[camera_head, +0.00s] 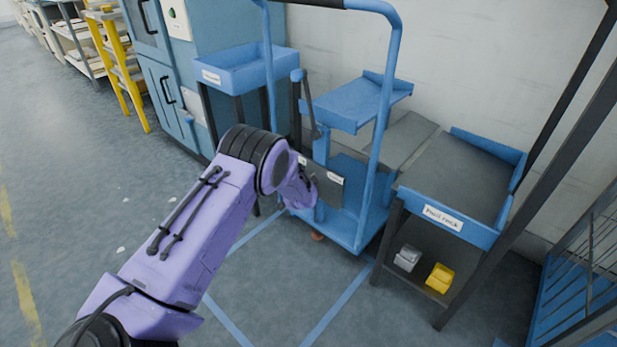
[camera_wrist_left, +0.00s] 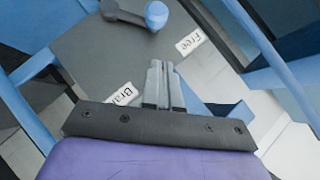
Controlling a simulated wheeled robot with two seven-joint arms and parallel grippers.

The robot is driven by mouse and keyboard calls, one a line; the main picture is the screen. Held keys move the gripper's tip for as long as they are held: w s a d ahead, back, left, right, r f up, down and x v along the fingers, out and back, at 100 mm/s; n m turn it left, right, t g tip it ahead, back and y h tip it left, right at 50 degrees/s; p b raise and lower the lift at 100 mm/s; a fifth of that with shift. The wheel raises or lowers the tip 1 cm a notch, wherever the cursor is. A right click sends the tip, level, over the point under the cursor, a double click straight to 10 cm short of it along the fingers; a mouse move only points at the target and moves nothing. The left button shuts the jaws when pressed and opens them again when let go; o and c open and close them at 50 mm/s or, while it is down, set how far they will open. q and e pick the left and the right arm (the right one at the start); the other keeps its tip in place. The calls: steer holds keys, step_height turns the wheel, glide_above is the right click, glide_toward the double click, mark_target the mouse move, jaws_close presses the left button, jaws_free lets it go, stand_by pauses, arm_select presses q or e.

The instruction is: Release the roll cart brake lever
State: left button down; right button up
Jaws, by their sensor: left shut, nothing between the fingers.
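The roll cart (camera_head: 388,100) is a blue tubular frame with a blue base, standing near the wall. A grey plate (camera_head: 327,184) sits low on it and carries two white labels. In the left wrist view, the brake lever (camera_wrist_left: 122,13) is dark with a round blue knob (camera_wrist_left: 156,15). The knob is at the top edge, nearer the "Free" label (camera_wrist_left: 190,41) than the partly hidden "Bra…" label (camera_wrist_left: 121,94). My left gripper (camera_wrist_left: 158,66) is shut and empty in front of the plate, apart from the knob in the picture. The left gripper (camera_head: 309,190) also shows in the head view. My right gripper is out of view.
A grey-topped table (camera_head: 465,178) with a "Foul rack" style label stands right of the cart. A blue tray stand (camera_head: 247,72) and blue cabinet (camera_head: 170,92) are at its left. Blue floor lines (camera_head: 335,305) run before the cart.

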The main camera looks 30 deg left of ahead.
arm_select(q)
steer(key=p+v, duration=0.1)
steer(key=v, duration=0.5)
steer(key=shift+s+r, duration=0.2)
steer(key=shift+s, duration=0.05)
steer(key=shift+d, duration=0.1)
steer(key=s+d+f+n+g+h, duration=0.1)
steer(key=s+d+f+n+g, duration=0.3)
steer(key=s, duration=1)
steer(key=s+d+f+n+g+h, duration=0.1)
steer(key=s+d+f+n, duration=0.4)
steer(key=s, duration=0.9)
steer(key=s+d+f+n+g, duration=0.1)
steer(key=s+f+n+g, duration=0.4)
steer(key=s, duration=0.9)
step_height(320, 180, up, 20)
steer(key=m+t+p, duration=0.1)
steer(key=t+p, duration=0.1)
steer(key=p, duration=1.9)
steer(key=shift+s+p, duration=0.15)
steer(key=shift+p, duration=0.15)
